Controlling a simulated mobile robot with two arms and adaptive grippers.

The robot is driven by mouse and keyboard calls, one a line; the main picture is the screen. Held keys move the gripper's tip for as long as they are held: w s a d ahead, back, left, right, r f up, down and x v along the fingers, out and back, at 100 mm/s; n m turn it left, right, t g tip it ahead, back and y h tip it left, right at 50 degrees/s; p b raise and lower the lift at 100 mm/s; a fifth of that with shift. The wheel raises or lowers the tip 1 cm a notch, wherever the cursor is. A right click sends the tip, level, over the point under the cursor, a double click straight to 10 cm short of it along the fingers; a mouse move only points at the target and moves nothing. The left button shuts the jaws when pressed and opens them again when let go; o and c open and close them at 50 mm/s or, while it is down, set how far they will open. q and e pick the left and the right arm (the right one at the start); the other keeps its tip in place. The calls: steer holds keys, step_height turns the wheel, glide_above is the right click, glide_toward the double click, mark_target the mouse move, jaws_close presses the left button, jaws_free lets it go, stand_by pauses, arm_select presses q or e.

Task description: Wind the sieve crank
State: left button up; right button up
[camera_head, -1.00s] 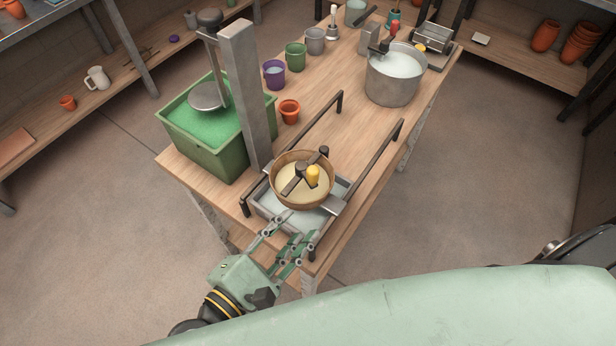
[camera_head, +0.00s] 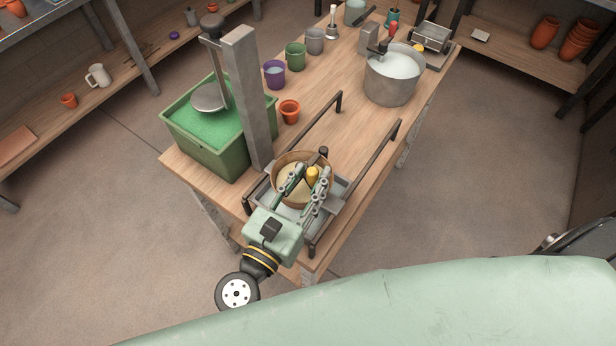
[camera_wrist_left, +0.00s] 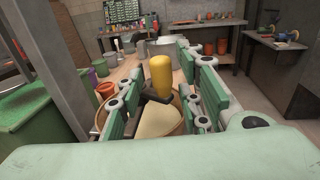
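The round wooden sieve (camera_head: 283,164) sits over a grey tray (camera_head: 340,200) on rails at the near end of the table. Its crank has a yellow knob (camera_head: 312,174), which stands upright in the left wrist view (camera_wrist_left: 160,75). My left gripper (camera_head: 313,170) is over the sieve, open, with one finger on each side of the knob. In the left wrist view, gaps show between the knob and both fingers. The fingers hide most of the crank arm and part of the sieve. My right gripper is out of view.
A grey post (camera_head: 246,100) and a green tub (camera_head: 207,150) stand left of the sieve. Two dark rails (camera_head: 375,155) run back along the table. A terracotta pot (camera_head: 289,111), several cups and a metal pot (camera_head: 391,85) stand farther back.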

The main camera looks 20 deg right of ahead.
arm_select(q)
steer(key=shift+c, duration=0.5)
jaws_close()
steer(key=shift+a, duration=0.1)
